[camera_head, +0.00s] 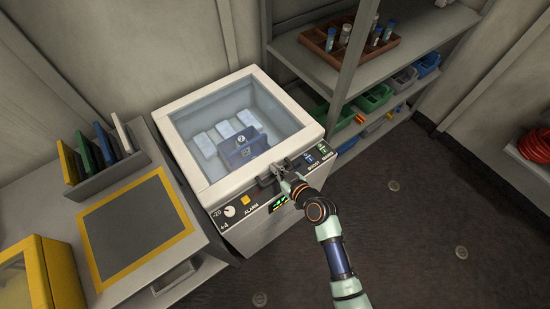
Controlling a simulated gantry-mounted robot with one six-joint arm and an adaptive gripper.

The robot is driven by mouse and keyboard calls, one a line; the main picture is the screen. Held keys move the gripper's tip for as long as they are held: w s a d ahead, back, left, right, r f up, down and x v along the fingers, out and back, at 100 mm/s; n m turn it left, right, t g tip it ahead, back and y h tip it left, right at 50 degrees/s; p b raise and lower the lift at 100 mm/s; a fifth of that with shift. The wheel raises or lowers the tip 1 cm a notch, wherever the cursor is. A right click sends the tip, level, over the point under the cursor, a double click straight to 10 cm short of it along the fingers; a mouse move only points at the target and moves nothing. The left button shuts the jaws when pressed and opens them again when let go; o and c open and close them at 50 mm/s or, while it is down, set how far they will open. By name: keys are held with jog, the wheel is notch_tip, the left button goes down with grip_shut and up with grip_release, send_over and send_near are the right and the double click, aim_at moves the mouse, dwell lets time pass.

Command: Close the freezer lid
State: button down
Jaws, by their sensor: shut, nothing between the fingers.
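The chest freezer (195,195) stands in the middle of the view, with a control panel along its front. Its lid (185,145) has a pale frame around a see-through pane and appears to lie flat on the body. A small gap along the edge cannot be ruled out. A blue box (240,148) and white packs (205,144) show inside through the pane. My gripper (277,171) is shut at the freezer's front edge, by the dark handle or latch (266,182). Whether it touches the lid cannot be told. My gripper partly hides the handle.
On the left, a bench holds a yellow-bordered dark mat (175,197), a rack of coloured panels (112,180) and a yellow case (65,272). Shelves (310,62) with bins and a vial tray (392,44) stand at the back right. The floor (430,220) at right is clear.

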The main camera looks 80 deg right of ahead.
notch_tip(320, 180, up, 5)
jog(key=p, duration=0.4)
jog(key=f+b+v, duration=0.1)
jog(key=f+v, duration=0.1)
jog(key=v, duration=0.7)
jog(key=shift+s+a, duration=0.45)
jog(key=shift+s, duration=0.1)
